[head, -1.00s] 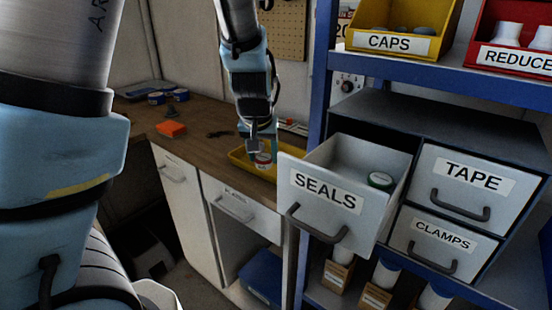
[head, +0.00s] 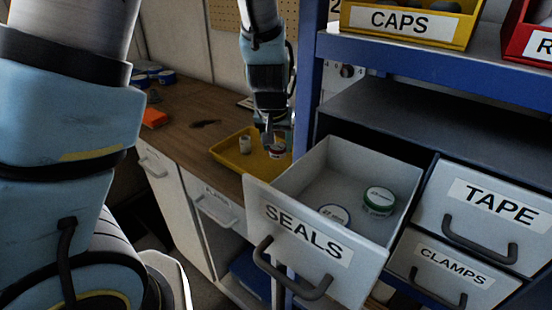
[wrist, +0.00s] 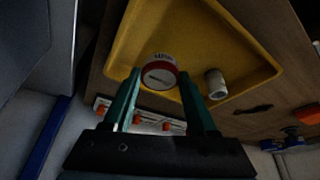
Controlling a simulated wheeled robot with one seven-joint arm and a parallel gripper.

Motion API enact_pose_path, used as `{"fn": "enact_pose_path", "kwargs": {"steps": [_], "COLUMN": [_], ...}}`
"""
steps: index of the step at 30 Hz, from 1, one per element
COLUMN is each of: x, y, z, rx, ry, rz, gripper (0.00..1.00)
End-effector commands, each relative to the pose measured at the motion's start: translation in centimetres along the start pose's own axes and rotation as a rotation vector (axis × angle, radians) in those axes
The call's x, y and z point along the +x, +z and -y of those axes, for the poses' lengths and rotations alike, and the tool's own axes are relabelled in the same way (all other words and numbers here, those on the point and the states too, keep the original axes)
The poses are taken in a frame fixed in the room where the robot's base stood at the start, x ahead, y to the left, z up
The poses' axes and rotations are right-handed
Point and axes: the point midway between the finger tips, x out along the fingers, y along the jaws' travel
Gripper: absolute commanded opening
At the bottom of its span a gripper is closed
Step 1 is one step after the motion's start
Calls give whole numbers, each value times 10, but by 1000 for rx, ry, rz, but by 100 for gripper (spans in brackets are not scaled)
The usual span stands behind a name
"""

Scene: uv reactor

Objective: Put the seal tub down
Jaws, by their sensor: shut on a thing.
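The seal tub (head: 278,152), white with a red band, is in my gripper (head: 274,138) at the right end of the yellow tray (head: 226,150). In the wrist view the tub (wrist: 159,76) sits between the tips of my two green fingers (wrist: 160,88), with the yellow tray (wrist: 205,42) behind it. I cannot tell whether the tub's base touches the tray floor. A small white cylinder (wrist: 216,84) stands in the tray, apart from the tub; it also shows in the head view (head: 245,145).
The open SEALS drawer (head: 300,248) juts out in front of the tray and holds a green tub (head: 379,200) and a blue-marked one (head: 334,215).

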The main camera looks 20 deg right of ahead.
Motion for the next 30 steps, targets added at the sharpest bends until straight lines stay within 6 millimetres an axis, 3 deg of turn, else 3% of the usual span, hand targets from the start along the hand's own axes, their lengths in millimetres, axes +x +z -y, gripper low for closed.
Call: {"fn": "enact_pose_path", "kwargs": {"steps": [9, 22, 23, 30], "x": [37, 43, 43, 42], "y": [15, 18, 18, 17], "z": [1, 0, 0, 0], "rx": [-2, 0, 0, 0], "ry": [-1, 1, 1, 1], "rz": [1, -1, -1, -1], "gripper": [5, 5, 60, 87]}}
